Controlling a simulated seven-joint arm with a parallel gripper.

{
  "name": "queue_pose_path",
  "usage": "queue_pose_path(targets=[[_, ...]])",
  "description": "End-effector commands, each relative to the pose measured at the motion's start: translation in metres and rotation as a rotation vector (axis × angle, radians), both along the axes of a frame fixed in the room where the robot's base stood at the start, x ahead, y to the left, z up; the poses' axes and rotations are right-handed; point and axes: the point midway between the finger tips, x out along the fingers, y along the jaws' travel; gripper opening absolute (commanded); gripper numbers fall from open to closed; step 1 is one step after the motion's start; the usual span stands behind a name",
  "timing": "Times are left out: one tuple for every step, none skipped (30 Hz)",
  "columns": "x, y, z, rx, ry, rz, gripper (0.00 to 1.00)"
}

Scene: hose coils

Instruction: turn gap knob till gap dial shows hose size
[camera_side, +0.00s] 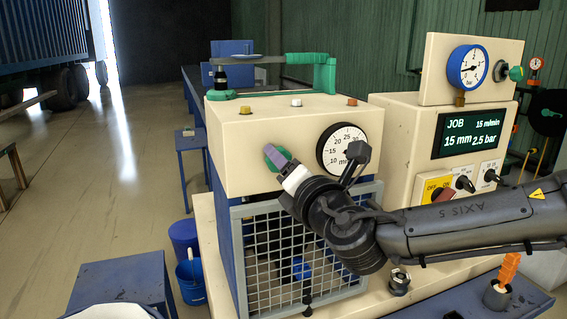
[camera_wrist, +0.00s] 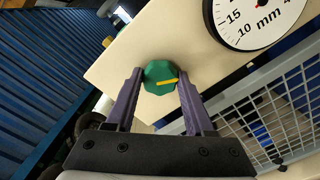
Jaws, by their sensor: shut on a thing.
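The green gap knob (camera_side: 283,158) is on the front of a cream machine housing, left of the gap dial. In the wrist view the knob (camera_wrist: 159,72) has a yellow pointer mark, lying nearly level and tilted slightly. My gripper (camera_side: 276,159) is shut on it, with one purple finger on each side; the fingers also show in the wrist view (camera_wrist: 159,80). The white gap dial (camera_side: 332,152) is marked in mm, from 10 to 30. My wrist hides its right part, and I cannot read its needle. The display (camera_side: 468,134) reads JOB, 15 mm, 2.5 bar, 15 m/min.
A mesh guard (camera_side: 262,262) stands below the knob. A blue pressure gauge (camera_side: 467,67) and a yellow switch plate (camera_side: 436,184) are on the right cabinet. A green bracket (camera_side: 325,72) stands on top of the housing. Open floor lies to the left.

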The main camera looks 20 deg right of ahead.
Motion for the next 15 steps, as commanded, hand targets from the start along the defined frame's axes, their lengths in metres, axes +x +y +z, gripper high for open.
queue_pose_path(targets=[[-0.0004, -0.0002, -0.0004, 0.044, 0.001, -0.001, 0.0], [-0.0004, -0.0003, -0.0004, 0.072, 0.001, -0.001, 0.0], [-0.0004, -0.0004, -0.0001, 0.111, 0.0, 0.0, 0.0], [-0.0004, -0.0003, -0.0001, 0.139, 0.0, 0.0, 0.0], [-0.0004, -0.0003, -0.0006, 0.167, 0.001, 0.0, 0.0], [-0.0004, -0.0003, -0.001, 0.205, 0.001, 0.0, 0.0], [-0.0003, -0.0003, -0.0008, 0.233, 0.001, 0.001, 0.0], [-0.0004, -0.0003, -0.0006, 0.262, 0.001, 0.001, 0.0], [-0.0004, -0.0003, -0.0008, 0.3, 0.001, 0.001, 0.0], [-0.0005, -0.0005, -0.0007, 0.328, 0.001, 0.001, 0.0], [-0.0005, -0.0004, -0.0007, 0.356, 0.001, 0.001, 0.0], [-0.0004, -0.0004, -0.0011, 0.394, 0.001, 0.001, 0.0], [-0.0004, -0.0003, -0.0012, 0.423, 0.001, 0.001, 0.0], [-0.0004, -0.0003, -0.0011, 0.452, 0.001, 0.001, 0.0], [-0.0004, -0.0004, -0.0013, 0.489, 0.001, 0.001, 0.0]])
